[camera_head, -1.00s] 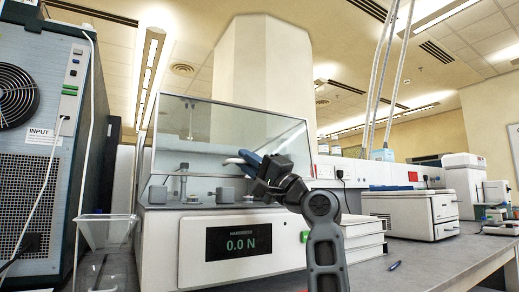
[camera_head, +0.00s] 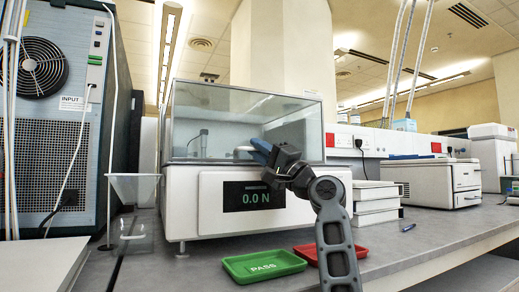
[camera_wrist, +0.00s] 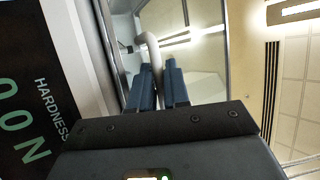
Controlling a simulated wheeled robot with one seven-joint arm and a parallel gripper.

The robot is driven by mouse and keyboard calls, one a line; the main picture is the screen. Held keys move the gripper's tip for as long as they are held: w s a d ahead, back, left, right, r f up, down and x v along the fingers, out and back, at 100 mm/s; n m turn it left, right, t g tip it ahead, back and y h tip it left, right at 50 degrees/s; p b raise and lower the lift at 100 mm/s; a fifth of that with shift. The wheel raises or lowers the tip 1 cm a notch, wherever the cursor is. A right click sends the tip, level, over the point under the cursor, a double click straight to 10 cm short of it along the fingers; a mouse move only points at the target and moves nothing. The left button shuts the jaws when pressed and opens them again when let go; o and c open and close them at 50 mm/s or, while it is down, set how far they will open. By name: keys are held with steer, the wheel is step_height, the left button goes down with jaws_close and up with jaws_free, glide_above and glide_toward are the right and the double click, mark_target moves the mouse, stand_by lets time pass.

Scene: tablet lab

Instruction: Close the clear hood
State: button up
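The clear hood (camera_head: 240,125) sits over the white hardness tester (camera_head: 180,205). In the head view its lower front edge runs along the top of the tester body, and I see no clear gap there. The display (camera_head: 255,196) reads 0.0 N. My gripper (camera_head: 255,147) is at the front of the hood. In the wrist view, the blue fingers (camera_wrist: 158,68) lie on either side of the hood's pale curved handle (camera_wrist: 150,42) and appear shut on it. The handle also shows in the head view (camera_head: 243,150), partly hidden by the fingers.
A green PASS tray (camera_head: 240,276) and a red tray (camera_head: 365,251) lie on the bench in front. A clear funnel-like bin (camera_head: 135,187) is left of the tester, beside a tall grey cabinet (camera_head: 50,140). White boxes (camera_head: 375,190) are stacked at the right.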

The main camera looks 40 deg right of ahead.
steer(key=shift+w+d+f, duration=0.15)
steer(key=shift+d+f, duration=0.15)
steer(key=shift+f, duration=0.4)
steer(key=a+r+v, duration=0.1)
steer(key=v, duration=0.6)
steer(key=shift+s+d+p, duration=0.35)
steer(key=shift+s+p, duration=0.05)
steer(key=shift+s, duration=0.15)
